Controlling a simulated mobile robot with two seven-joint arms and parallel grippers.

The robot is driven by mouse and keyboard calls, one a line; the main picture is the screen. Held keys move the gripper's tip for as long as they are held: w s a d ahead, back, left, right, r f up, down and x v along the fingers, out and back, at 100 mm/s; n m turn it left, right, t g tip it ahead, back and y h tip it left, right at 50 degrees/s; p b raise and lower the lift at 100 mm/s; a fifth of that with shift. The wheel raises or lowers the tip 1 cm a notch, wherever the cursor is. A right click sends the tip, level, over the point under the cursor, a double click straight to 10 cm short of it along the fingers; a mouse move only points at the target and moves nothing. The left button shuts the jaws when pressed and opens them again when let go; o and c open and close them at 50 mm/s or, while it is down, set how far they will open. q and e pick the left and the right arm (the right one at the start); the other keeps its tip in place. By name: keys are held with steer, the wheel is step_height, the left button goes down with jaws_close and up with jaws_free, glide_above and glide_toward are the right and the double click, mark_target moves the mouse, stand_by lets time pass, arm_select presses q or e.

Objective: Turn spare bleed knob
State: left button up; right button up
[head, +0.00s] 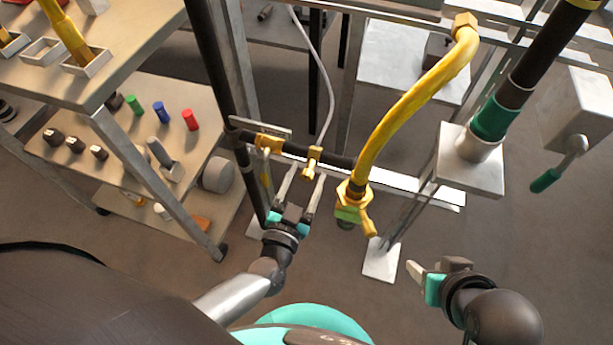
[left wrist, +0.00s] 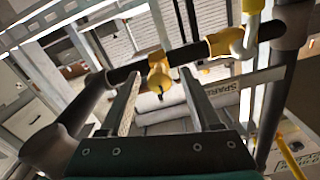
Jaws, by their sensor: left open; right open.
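A small brass bleed knob (head: 313,158) sits on the dark horizontal pipe; I take it for the spare bleed knob. It shows in the left wrist view (left wrist: 158,72), between and beyond the fingertips. My left gripper (head: 303,179) is open and empty just below the pipe, with its fingers pointing up toward the knob. In the left wrist view its fingers (left wrist: 160,88) are spread to either side of the knob, with no clear contact. My right gripper (head: 432,268) is open and empty at the lower right, away from the pipes.
A brass valve (head: 268,143) with a yellow lever sits left of the knob on the same pipe. A thick yellow hose (head: 415,98) rises from a brass fitting (head: 353,194) to the right. A dark vertical pipe (head: 212,60) stands close left. A shelf cart (head: 120,150) is further left.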

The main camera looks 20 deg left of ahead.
arm_select(q)
steer(key=shift+w, duration=0.35)
jaws_close()
stand_by(0.4)
